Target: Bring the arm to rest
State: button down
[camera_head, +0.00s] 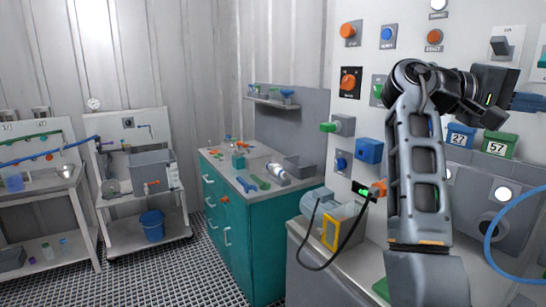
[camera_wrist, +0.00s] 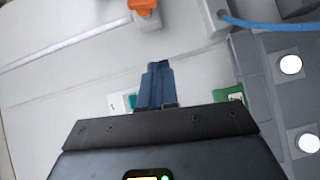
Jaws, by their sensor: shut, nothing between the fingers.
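My arm is raised in front of the wall panel (camera_head: 400,50) at the right of the head view. It rises from the bottom, bends at the top and points right. My gripper (camera_head: 530,102) is at its end, near the right edge, with dark blue fingers. In the wrist view my gripper (camera_wrist: 157,68) has its fingers together with nothing between them. It appears apart from the panel. The fingers and gripper body partly hide two tags behind them, a green one (camera_wrist: 230,95) and a teal and white one (camera_wrist: 116,103).
An orange knob (camera_wrist: 143,5) and a blue hose (camera_wrist: 265,23) show in the wrist view. Number tags 27 (camera_head: 460,137) and 57 (camera_head: 499,145) hang below my gripper. A teal cabinet (camera_head: 235,235) and a cart with a blue bucket (camera_head: 152,226) stand left.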

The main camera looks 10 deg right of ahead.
notch_tip(320, 180, down, 22)
jog(key=w+a+n+t+h, duration=0.1)
jog(key=w+a+n+t, duration=0.15)
jog(key=n+t, duration=0.7)
jog(key=s+a+f+n+t+y, duration=0.2)
jog(key=s+a+f+t+y, duration=0.2)
jog(key=f, duration=0.5)
jog(key=s+a+f+n+t+y, duration=0.1)
jog(key=s+a+f+t+y, duration=0.3)
jog(key=f, duration=0.4)
jog(key=s+a+f+t+y, duration=0.1)
jog(key=s+a+f+y, duration=0.2)
jog(key=s+a, duration=0.4)
jog(key=s+a+f+t+y, duration=0.15)
jog(key=s+a+y, duration=0.3)
jog(key=s, duration=0.45)
jog(key=s+a+r+m+y, duration=0.1)
jog(key=s+a+r+m, duration=0.2)
jog(key=s, duration=0.4)
jog(key=s+a+r+m, duration=0.3)
jog(key=s+r+m, duration=0.1)
jog(key=s, duration=0.4)
jog(key=shift+s+r+t+y, duration=0.2)
jog(key=shift+r+t+y, duration=0.15)
jog(key=shift+r, duration=0.35)
